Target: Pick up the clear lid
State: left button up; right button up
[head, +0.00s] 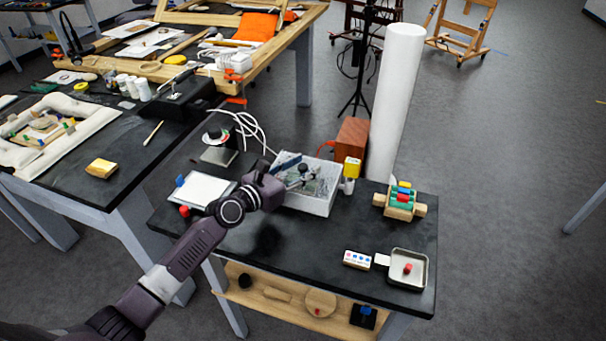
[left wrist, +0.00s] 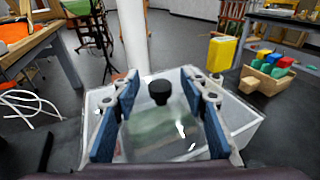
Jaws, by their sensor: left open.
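The clear lid (left wrist: 150,140) is a see-through pane with a black knob, in the middle of the left wrist view. It lies at the white box (head: 318,207), whose rim also shows in the left wrist view (left wrist: 247,127). Whether it rests on the rim or inside is hard to tell. In the head view my arm and gripper partly cover it. My left gripper (head: 293,173) is open over the box. In the left wrist view its blue fingers (left wrist: 158,112) stand on either side of the lid and knob, with no clear grip. My right gripper is not in view.
A white column (head: 398,95) rises behind. A wooden rack with coloured blocks (head: 400,201) and a small tray (head: 408,284) are to the right. The dark table's front middle is clear.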

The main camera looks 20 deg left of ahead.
pick_arm(q)
jog(key=c, duration=1)
grip_shut()
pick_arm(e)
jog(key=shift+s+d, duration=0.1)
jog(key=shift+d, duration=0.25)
pick_arm(q)
jog(key=shift+r, duration=0.1)
